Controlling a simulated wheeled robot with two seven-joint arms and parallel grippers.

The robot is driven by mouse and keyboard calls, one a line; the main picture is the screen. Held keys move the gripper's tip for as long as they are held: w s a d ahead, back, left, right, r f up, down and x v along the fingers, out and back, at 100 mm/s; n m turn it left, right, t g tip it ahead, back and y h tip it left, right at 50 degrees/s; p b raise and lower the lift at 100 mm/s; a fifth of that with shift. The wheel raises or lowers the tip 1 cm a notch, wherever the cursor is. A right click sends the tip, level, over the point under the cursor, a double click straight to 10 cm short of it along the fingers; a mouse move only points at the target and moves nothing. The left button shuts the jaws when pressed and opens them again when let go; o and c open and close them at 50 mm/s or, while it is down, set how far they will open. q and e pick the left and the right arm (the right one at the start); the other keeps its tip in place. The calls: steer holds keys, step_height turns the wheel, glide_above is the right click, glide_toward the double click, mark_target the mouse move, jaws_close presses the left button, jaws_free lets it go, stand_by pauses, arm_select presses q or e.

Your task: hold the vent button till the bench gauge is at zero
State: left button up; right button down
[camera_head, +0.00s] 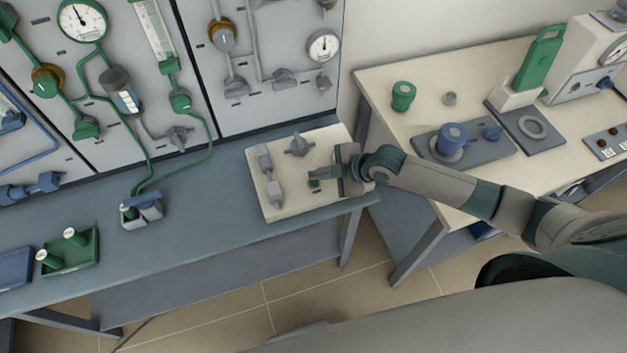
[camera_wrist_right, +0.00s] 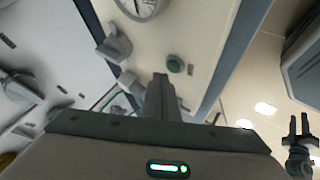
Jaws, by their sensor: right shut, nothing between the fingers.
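The green vent button (camera_head: 314,183) sits on the cream panel (camera_head: 292,208) on the blue-grey bench. In the right wrist view the button (camera_wrist_right: 175,62) lies just beyond my fingertips, with panel showing between. My right gripper (camera_head: 316,172) is shut and empty, close beside the button over the panel; its shut fingers show in the wrist view (camera_wrist_right: 160,80). A dial (camera_wrist_right: 140,5), apparently the bench gauge, is cut off by the top edge there, and I cannot read it. My left gripper (camera_wrist_right: 299,125) seems to show at the wrist view's lower right, fingers apart.
A grey valve knob (camera_head: 298,146) and grey blocks (camera_head: 265,160) stand on the panel near my gripper. Wall panels with pipes and gauges (camera_head: 324,46) rise behind the bench. A cream table (camera_head: 385,82) with green and blue items stands right.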

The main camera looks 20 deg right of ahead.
steer(key=shift+f, duration=0.2)
steer(key=shift+f, duration=0.25)
steer(key=shift+f+b, duration=0.45)
stand_by(7.1)
